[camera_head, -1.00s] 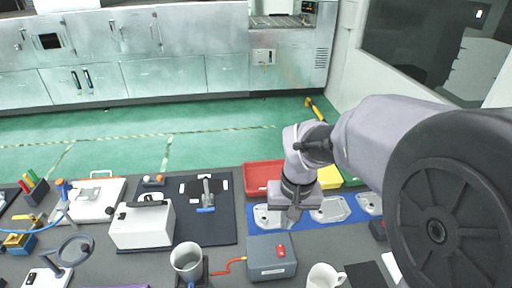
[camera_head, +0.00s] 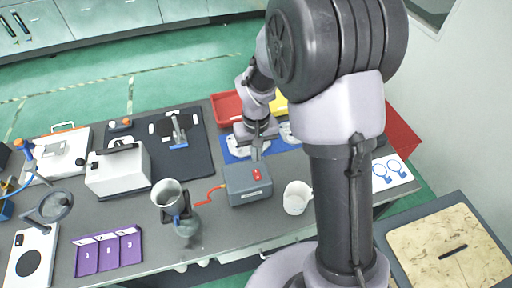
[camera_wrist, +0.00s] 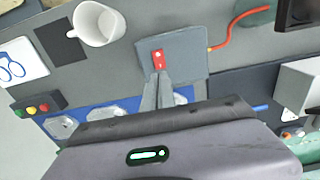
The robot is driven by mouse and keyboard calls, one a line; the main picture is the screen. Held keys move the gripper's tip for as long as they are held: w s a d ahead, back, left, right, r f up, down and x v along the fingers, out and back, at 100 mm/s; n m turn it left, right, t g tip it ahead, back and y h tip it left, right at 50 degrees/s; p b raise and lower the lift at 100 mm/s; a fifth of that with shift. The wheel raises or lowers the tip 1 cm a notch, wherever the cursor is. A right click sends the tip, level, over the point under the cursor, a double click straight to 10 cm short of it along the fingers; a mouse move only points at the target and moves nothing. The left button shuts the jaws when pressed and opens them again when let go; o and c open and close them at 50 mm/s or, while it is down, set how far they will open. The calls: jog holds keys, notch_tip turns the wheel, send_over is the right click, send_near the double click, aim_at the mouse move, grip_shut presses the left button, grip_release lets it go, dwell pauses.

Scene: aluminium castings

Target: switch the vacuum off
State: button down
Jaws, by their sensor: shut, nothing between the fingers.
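The vacuum unit is a grey box (camera_head: 247,192) with a red switch (camera_head: 257,174) on its top. A red hose (camera_head: 210,193) leaves its left side. My gripper (camera_head: 258,154) is at the far edge of the box, fingers pointing down. In the wrist view the grey box (camera_wrist: 190,50) lies ahead, and my shut, empty gripper (camera_wrist: 160,76) has its fingertips at the near end of the red switch (camera_wrist: 158,59). I cannot tell whether the tips touch it. The switch's on or off position is not readable.
A white mug (camera_head: 297,198) stands right of the box. Castings on a blue mat (camera_head: 232,156) and a red bin (camera_head: 226,106) lie behind. Bare table shows in front of the box.

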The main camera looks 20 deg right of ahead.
aim_at(258, 176)
notch_tip(258, 176, down, 7)
jog(key=shift+r+b, duration=0.1)
jog(key=shift+b, duration=0.55)
jog(key=shift+f, duration=0.2)
jog(key=shift+s+b, duration=0.1)
jog(key=shift+b, duration=0.2)
jog(key=shift+s+f, duration=0.1)
jog(key=shift+s, duration=0.75)
notch_tip(258, 176, up, 14)
jog(key=p, duration=0.5)
jog(key=shift+w+r, duration=0.2)
jog(key=shift+r, duration=0.05)
